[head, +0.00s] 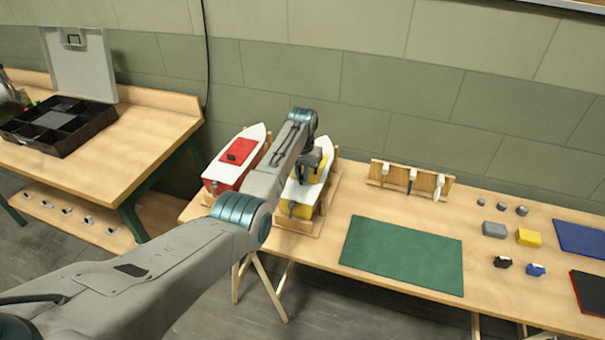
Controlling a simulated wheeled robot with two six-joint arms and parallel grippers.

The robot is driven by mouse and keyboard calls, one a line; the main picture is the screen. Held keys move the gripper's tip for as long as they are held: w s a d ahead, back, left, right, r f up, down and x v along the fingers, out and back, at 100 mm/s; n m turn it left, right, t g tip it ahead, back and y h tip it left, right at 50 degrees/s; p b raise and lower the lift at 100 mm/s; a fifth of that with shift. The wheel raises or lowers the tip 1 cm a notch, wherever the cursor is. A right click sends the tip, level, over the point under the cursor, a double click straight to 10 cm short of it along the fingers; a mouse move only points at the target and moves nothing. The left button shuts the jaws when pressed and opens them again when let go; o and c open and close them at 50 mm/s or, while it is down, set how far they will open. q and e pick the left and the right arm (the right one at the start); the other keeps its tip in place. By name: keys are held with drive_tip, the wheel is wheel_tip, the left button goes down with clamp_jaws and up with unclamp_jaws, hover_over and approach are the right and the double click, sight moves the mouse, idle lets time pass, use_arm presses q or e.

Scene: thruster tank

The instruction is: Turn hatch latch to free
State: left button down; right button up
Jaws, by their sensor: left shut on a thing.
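A white-and-yellow boat (299,209) sits in a wooden cradle on the long table. Its yellow hatch (320,172) shows only in part around my left gripper. My left gripper (311,172) is down at the hatch and shut on the hatch latch. The latch itself is hidden by the gripper and arm, so its angle cannot be told. A white-and-red boat (228,171) stands to the left in its own cradle, with a red hatch and a dark red piece on top. My right gripper is not in view.
A green mat (402,254) lies right of the boats. A wooden tool rack (410,180) stands behind it. Several small blocks and parts, a blue mat (583,239) and a dark red-edged tray (590,292) lie at right. An open black case (60,123) is on the left table.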

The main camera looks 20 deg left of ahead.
use_arm(q)
drive_tip(key=shift+n, duration=0.4)
drive_tip(key=n+p, duration=0.1)
drive_tip(key=n, duration=0.2)
drive_tip(key=shift+a+r+p, duration=0.15)
drive_tip(key=shift+p, duration=0.2)
drive_tip(key=n+p, duration=0.1)
drive_tip(key=n, duration=0.4)
drive_tip(key=shift+s+a+p, duration=0.1)
drive_tip(key=shift+a+p, duration=0.05)
drive_tip(key=shift+p, duration=0.25)
drive_tip(key=n+p, duration=0.1)
drive_tip(key=n, duration=0.4)
drive_tip(key=shift+s+a, duration=0.1)
drive_tip(key=shift+s+n+p, duration=0.1)
drive_tip(key=shift+n+p, duration=0.45)
drive_tip(key=shift+n, duration=1.45)
drive_tip(key=c, duration=1.5)
unclamp_jaws()
